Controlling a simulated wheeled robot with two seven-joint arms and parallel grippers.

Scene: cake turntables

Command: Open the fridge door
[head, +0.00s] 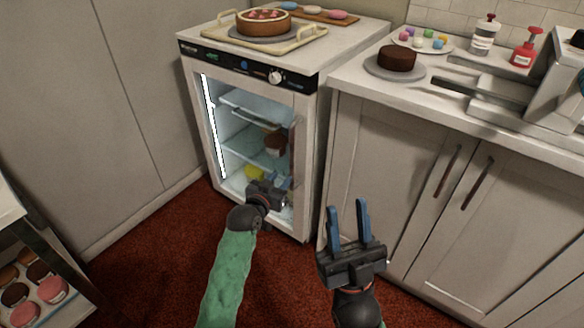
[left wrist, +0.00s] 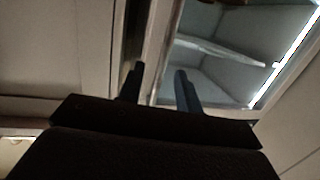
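The small white fridge (head: 308,165) stands at the centre of the head view, its glass door closed and the lit shelves showing through. A dark vertical handle (head: 293,140) runs along the door's right side. My left gripper (head: 279,181) is in front of the door's lower right part, near the handle's lower end. In the left wrist view its two fingers (left wrist: 160,82) are apart, with the pale door frame (left wrist: 158,50) beyond them. I cannot tell whether it touches the handle. My right gripper (head: 348,207) is open and empty in front of the white cabinet.
A tray (head: 308,37) with a cake stands on the fridge top. White cabinets (head: 400,170) with a counter adjoin on the right, holding a chocolate cake (head: 397,58) and bottles. A cart (head: 35,270) with cakes is at lower left. Red carpet (head: 150,255) is clear before the fridge.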

